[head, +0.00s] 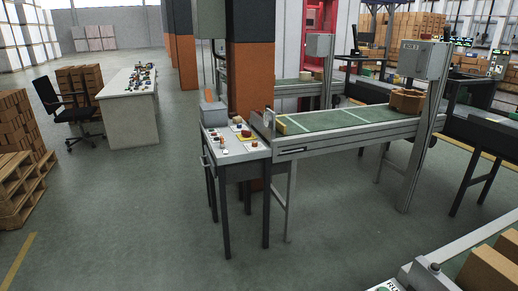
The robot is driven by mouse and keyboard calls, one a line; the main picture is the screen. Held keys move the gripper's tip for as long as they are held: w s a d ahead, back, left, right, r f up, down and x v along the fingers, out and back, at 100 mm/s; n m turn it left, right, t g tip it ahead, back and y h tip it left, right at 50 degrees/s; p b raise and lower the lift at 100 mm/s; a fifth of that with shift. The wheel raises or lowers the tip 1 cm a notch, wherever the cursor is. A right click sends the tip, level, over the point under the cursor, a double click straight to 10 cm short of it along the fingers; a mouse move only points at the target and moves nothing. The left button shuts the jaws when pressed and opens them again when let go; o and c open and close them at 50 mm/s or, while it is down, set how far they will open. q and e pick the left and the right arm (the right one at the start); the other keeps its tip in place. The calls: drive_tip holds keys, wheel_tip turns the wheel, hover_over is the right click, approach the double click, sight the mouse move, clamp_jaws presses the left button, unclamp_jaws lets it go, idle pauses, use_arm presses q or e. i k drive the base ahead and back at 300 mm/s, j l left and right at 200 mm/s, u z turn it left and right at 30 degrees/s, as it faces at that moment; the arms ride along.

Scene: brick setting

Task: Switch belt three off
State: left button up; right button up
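A control stand (237,142) with small buttons, a red knob and a yellow-based button stands in the middle. A conveyor with a green belt (345,118) runs right from it, carrying a brown object (407,101) at its far end and a small yellowish block (281,127) near the stand. Another conveyor (455,262) at the bottom right carries cardboard-coloured boxes (490,270). Part of a panel (387,286) with cut-off lettering beginning "RU" shows at the bottom edge. I cannot read a belt number on any of them. Neither gripper is in view.
An orange and black pillar (251,80) rises behind the stand. A white desk (128,108) with controls and a black chair (70,108) stand at the left. Pallets of bricks (18,140) line the left edge. The floor in front of the stand is clear.

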sight(245, 134)
drive_tip(key=i+l+u, duration=0.1)
drive_tip(key=i, duration=0.5)
drive_tip(key=i+l+u, duration=0.1)
drive_tip(key=i+l, duration=0.15)
drive_tip(key=i, duration=0.35)
drive_tip(key=i+j, duration=0.65)
drive_tip(key=j, duration=0.15)
drive_tip(key=i+l+z, duration=0.1)
drive_tip(key=i, duration=1)
